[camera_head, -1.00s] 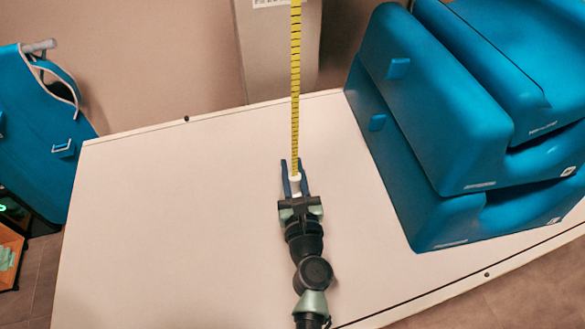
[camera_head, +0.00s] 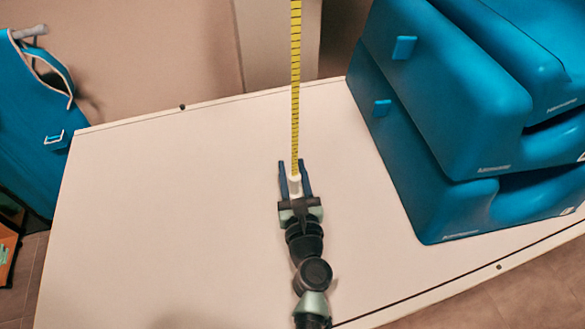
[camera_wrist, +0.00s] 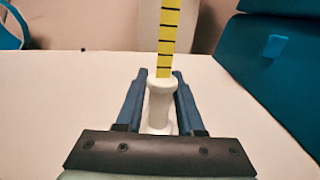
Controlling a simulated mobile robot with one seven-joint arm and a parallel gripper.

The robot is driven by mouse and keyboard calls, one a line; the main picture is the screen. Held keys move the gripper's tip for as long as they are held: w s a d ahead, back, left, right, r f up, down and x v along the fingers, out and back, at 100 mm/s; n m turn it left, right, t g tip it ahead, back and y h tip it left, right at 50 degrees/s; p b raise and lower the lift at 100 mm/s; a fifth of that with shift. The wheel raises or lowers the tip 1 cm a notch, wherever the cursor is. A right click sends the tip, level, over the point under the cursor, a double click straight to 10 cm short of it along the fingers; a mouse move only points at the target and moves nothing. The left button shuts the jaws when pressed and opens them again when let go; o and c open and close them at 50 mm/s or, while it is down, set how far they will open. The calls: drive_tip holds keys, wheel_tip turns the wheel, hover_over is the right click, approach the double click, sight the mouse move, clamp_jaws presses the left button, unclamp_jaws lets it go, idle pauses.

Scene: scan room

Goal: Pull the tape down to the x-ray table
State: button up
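The yellow measuring tape (camera_head: 295,95) hangs straight down with black marks along it. It also shows in the wrist view (camera_wrist: 168,40). Its white spool-shaped end piece (camera_wrist: 159,102) stands upright at its lower end. My gripper (camera_head: 293,163) has its two blue fingers on either side of the end piece, which sits between them, with thin gaps visible. The x-ray table (camera_head: 150,220) lies below, its pale top filling much of the head view. How high the end piece is above the table top is hard to tell.
Stacked large blue cushions or cases (camera_head: 440,100) stand on the table's right side. A blue apron (camera_head: 35,120) hangs at the far left. A grey column (camera_head: 277,45) rises behind the table. The table's left half is bare.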

drive_tip(key=shift+o, duration=1)
drive_tip(key=shift+r, duration=0.1)
drive_tip(key=s, duration=0.4)
drive_tip(key=s+d, duration=0.1)
drive_tip(key=s, duration=0.2)
drive_tip(key=s+d+b, duration=0.1)
drive_tip(key=s, duration=0.3)
drive_tip(key=shift+s, duration=0.9)
